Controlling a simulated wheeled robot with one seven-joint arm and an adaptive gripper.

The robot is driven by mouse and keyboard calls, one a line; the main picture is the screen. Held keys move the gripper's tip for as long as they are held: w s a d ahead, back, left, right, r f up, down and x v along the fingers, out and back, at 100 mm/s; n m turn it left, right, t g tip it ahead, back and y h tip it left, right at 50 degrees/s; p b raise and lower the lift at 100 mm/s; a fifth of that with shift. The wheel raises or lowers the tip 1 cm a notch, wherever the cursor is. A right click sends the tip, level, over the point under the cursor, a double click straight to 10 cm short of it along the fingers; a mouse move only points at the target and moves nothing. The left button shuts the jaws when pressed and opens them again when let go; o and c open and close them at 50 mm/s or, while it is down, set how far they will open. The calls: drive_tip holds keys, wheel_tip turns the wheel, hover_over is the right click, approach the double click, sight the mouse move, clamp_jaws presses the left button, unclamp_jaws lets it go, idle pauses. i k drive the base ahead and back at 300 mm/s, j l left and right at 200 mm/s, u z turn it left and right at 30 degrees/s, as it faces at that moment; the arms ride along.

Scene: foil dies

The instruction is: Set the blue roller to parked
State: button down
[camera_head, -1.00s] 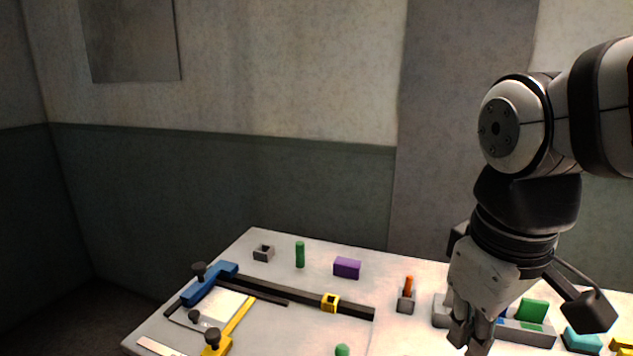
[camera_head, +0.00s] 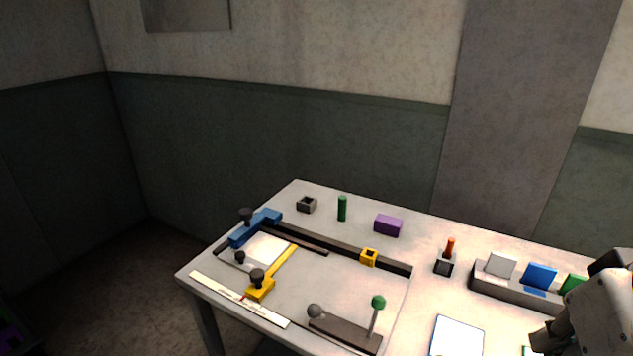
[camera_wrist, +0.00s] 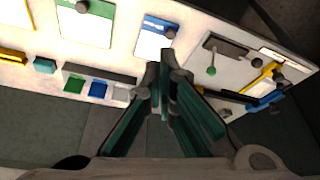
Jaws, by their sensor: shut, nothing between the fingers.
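A blue bar with a dark knob (camera_head: 262,224) lies at the left end of a black rail on the table. It also shows at the right in the wrist view (camera_wrist: 265,103). A white sheet (camera_head: 267,248) lies beside it. A blue-edged plate (camera_head: 457,338) lies at the table's front; in the wrist view it has a blue strip with a dark knob (camera_wrist: 158,24). I cannot tell which blue part is the roller. My gripper (camera_head: 545,338) is at the lower right, partly cut off. In the wrist view my gripper (camera_wrist: 165,60) is shut and empty, apart from the blue bar.
A yellow bar with a knob (camera_head: 262,286) lies near the blue bar. A yellow slider (camera_head: 369,257) sits on the black rail (camera_head: 320,246). A green-knobbed lever (camera_head: 377,303) stands at the front. A grey rack (camera_head: 500,287) holds coloured tiles. The table's middle is fairly clear.

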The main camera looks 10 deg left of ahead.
sight(252, 224)
drive_tip(key=i+j+u, duration=0.1)
drive_tip(key=j, duration=0.25)
drive_tip(key=i+j+u, duration=0.15)
drive_tip(key=j, duration=0.25)
drive_tip(key=i+j+u, duration=0.1)
drive_tip(key=j, duration=0.25)
drive_tip(key=i+j+u, duration=0.1)
drive_tip(key=j, duration=0.2)
drive_tip(key=i, duration=0.05)
